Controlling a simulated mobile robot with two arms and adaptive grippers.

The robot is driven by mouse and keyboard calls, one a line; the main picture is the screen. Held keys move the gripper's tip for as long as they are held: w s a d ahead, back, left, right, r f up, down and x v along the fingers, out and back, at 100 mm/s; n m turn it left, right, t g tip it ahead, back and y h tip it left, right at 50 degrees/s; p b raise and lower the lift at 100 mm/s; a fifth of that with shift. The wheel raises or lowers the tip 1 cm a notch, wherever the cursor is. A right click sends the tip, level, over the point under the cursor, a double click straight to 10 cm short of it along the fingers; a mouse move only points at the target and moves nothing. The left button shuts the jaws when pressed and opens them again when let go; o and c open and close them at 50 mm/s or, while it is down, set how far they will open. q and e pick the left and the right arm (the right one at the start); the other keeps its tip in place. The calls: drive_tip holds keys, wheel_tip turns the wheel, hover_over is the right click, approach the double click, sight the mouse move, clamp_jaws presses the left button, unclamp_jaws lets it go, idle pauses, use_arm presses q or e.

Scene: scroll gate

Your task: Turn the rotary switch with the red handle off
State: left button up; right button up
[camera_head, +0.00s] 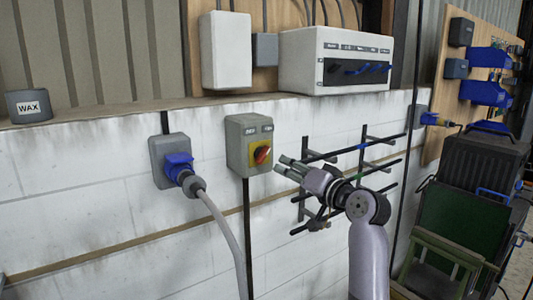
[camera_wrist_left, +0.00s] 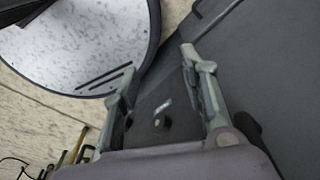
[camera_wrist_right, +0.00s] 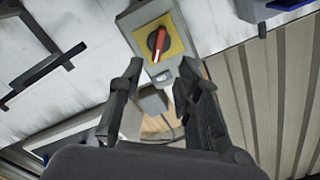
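The rotary switch is a grey box (camera_head: 243,131) on the white brick wall, with a yellow plate and a red handle (camera_head: 263,154). In the right wrist view the red handle (camera_wrist_right: 157,42) sits on its yellow plate (camera_wrist_right: 172,45), just beyond the fingertips. My right gripper (camera_head: 282,165) is to the right of the handle in the head view, apart from it, open and empty. Its spread fingers (camera_wrist_right: 160,64) also show in the right wrist view. My left gripper (camera_wrist_left: 158,58) is open and empty in the left wrist view, and it is out of the head view.
A blue plug (camera_head: 178,166) with a grey cable is in a socket left of the switch. A black rack (camera_head: 350,150) is on the wall behind my right arm. A white control box (camera_head: 300,58) and a WAX tin (camera_head: 28,107) are above, along the ledge.

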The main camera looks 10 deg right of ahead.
sight(264, 158)
drive_tip(key=p+x, duration=0.3)
drive_tip(key=x, duration=0.6)
drive_tip(key=shift+w+r, duration=0.1)
drive_tip(key=shift+w+a+p, duration=0.3)
drive_tip(key=shift+w+a, duration=0.05)
drive_tip(key=shift+w, duration=0.3)
drive_tip(key=shift+c, duration=0.3)
clamp_jaws()
